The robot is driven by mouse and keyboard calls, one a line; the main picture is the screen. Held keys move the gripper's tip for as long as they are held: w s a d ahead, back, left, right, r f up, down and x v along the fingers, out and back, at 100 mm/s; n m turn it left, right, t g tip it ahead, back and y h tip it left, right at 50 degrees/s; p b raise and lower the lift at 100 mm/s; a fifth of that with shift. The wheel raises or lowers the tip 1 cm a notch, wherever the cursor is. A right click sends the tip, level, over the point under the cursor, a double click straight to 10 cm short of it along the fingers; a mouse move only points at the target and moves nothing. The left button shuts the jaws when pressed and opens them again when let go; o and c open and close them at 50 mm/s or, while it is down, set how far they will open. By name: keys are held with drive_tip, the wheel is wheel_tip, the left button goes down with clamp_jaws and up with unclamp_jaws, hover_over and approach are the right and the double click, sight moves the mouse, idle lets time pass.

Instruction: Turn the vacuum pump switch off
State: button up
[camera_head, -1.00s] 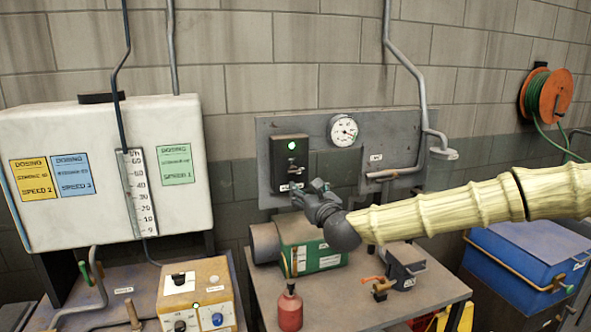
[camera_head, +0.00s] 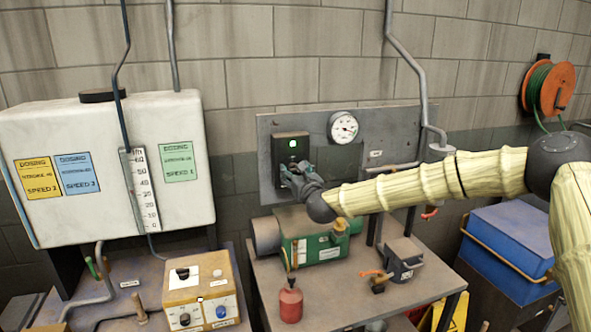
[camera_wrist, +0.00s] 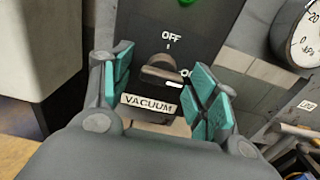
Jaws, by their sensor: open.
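The vacuum switch box (camera_head: 290,148) is a dark box on the grey wall panel, with a lit green lamp at its top. In the wrist view, the switch knob (camera_wrist: 160,73) sits below the "OFF" mark, with a second, partly hidden mark to its right. A white line on the knob points toward that right-hand mark. A "VACUUM" label (camera_wrist: 150,104) is below. My gripper (camera_head: 294,174) is open in front of the box's lower part. Its teal-padded fingers (camera_wrist: 160,82) stand on either side of the knob; I cannot tell whether they touch it.
A pressure gauge (camera_head: 343,127) is right of the box. The green vacuum pump (camera_head: 312,248) and a red bottle (camera_head: 290,305) stand on the bench below. A white dosing tank (camera_head: 95,200) is at the left, and a grey pipe (camera_head: 418,85) runs down at the right.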

drive_tip(key=shift+w, duration=0.2)
drive_tip(key=shift+s, duration=0.1)
drive_tip(key=c, duration=1)
